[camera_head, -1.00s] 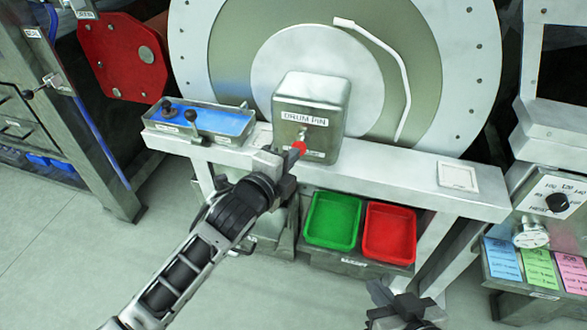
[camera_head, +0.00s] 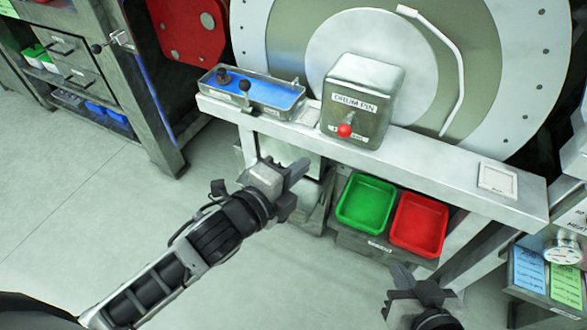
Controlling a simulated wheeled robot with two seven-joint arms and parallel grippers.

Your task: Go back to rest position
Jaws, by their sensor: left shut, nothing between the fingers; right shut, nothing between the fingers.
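My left gripper (camera_head: 290,177) is shut and empty, in front of and below the bench's front edge. It is apart from the drum pin box (camera_head: 363,92), a grey metal housing on the bench (camera_head: 400,165). The box's red knob (camera_head: 344,130) shows uncovered at its front. My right gripper (camera_head: 416,281) is at the bottom right, below the red tray, shut and with nothing visible in it. Its wrist is cut off by the lower edge of the picture.
A green tray (camera_head: 366,203) and a red tray (camera_head: 419,224) sit on a low shelf under the bench. A large drum disc stands behind. The floor (camera_head: 90,230) at left is clear.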

